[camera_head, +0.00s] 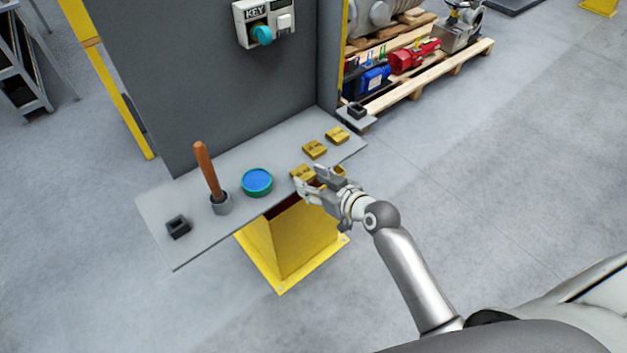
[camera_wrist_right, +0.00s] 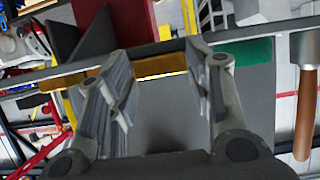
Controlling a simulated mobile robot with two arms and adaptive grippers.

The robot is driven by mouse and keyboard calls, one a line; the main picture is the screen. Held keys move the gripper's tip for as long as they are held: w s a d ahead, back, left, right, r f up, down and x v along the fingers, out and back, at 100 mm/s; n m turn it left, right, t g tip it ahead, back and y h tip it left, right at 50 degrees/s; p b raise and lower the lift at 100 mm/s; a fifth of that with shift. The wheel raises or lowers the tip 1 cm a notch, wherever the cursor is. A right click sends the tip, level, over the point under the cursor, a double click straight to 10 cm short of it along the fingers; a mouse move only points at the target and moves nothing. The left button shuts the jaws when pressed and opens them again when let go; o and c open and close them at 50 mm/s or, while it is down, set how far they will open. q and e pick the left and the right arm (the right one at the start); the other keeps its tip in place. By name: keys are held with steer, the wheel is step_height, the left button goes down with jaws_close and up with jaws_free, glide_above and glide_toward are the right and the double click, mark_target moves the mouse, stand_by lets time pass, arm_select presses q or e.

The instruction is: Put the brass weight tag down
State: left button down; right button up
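A brass weight tag (camera_head: 302,172) is at the front of the grey shelf. My right gripper (camera_head: 312,180) is at it, low over the shelf's front edge. In the right wrist view the tag (camera_wrist_right: 160,65) fills the gap between the two fingers (camera_wrist_right: 158,68), and the fingers look shut on it at its ends. I cannot tell whether its underside touches the shelf (camera_head: 270,150). Two more brass tags, a nearer one (camera_head: 315,149) and a farther one (camera_head: 337,135), lie toward the shelf's right end. My left gripper is not in view.
A blue-topped green dish (camera_head: 257,181) stands left of the tag. Farther left are a wooden handle (camera_head: 206,170) upright in a grey holder and a black block (camera_head: 178,227). A grey panel with a key switch (camera_head: 264,30) rises behind. A yellow pedestal (camera_head: 285,245) is below.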

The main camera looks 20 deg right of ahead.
steer(key=o, duration=0.3)
steer(key=shift+b, duration=0.3)
steer(key=b+v, duration=0.2)
steer(key=v, duration=0.9)
steer(key=shift+s+a+f, duration=0.2)
steer(key=shift+a+f, duration=0.05)
steer(key=shift+f, duration=0.05)
